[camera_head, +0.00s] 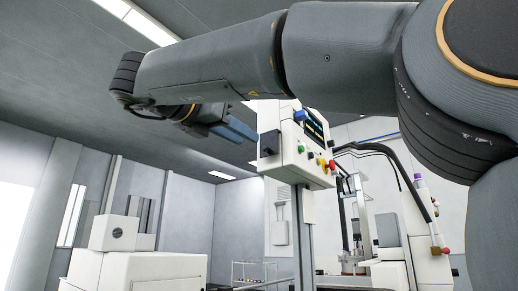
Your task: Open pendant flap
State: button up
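The pendant (294,165) is a white box on a grey post. Its front has a dark screen (315,127) and green, yellow and red buttons. A small dark square part (269,143) is on its left side; I cannot tell whether this is the flap or whether it is open. A blue part (300,115) shows near its top. My gripper (240,131) has blue fingers pointing right toward the pendant's left side, level with its upper half. The fingers look close to the dark part, but contact is unclear. They overlap from this side, so their gap is hidden.
White machine housings (140,268) stand at lower left. A small rack (254,272) stands low behind the post. Dark cables (375,150), a white machine column (418,220) and a signal light (418,179) are to the right.

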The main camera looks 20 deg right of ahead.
aim_at(264, 148)
jog(key=p+x, duration=0.2)
jog(key=x, duration=0.5)
jog(key=shift+w+d, duration=0.1)
jog(key=shift+d, duration=0.15)
grip_shut()
